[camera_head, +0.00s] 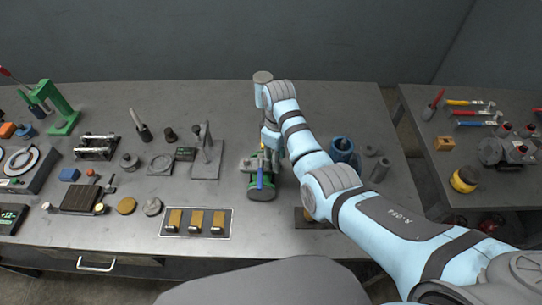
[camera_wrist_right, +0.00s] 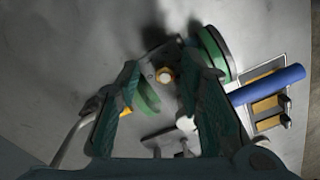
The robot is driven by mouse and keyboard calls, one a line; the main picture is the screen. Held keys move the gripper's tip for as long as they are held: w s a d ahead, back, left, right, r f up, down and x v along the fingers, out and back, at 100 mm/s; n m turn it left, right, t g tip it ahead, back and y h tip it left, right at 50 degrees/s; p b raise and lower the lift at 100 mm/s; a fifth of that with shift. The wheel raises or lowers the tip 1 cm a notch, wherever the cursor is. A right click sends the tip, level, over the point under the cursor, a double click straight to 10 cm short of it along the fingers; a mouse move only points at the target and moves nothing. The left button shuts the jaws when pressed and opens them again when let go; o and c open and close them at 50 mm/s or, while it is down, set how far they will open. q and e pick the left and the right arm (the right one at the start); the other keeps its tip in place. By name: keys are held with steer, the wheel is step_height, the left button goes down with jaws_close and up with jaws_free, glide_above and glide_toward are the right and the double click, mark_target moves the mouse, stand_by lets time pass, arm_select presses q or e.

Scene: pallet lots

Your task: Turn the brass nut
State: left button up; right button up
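The brass nut (camera_wrist_right: 165,76) shows in the right wrist view as a small hexagon with a pale centre, on a grey metal part of a green-and-grey fixture. My right gripper (camera_wrist_right: 160,64) is open, its two dark green fingers spread on either side of the nut, with gaps on both sides. In the head view the fixture (camera_head: 262,192) stands on the bench under my right gripper (camera_head: 266,150), with a blue handle (camera_head: 260,179). There the nut cannot be made out. The blue handle also shows in the wrist view (camera_wrist_right: 268,85). My left gripper is not in view.
A tray with brass blocks (camera_head: 197,232) lies left of the fixture. A grey stand (camera_head: 206,160) is behind it to the left. A blue cup-like part (camera_head: 342,148) stands right of my arm. The bench behind the fixture is mostly clear.

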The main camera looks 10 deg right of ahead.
steer(key=shift+s+r, duration=0.1)
steer(key=shift+s, duration=0.1)
steer(key=shift+s+r, duration=0.1)
steer(key=shift+s, duration=0.05)
steer(key=shift+c, duration=0.6)
steer(key=c, duration=0.3)
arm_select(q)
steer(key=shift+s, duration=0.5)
arm_select(e)
jaws_close()
steer(key=shift+m, duration=0.3)
steer(key=shift+a+m, duration=0.1)
steer(key=shift+m, duration=2.5)
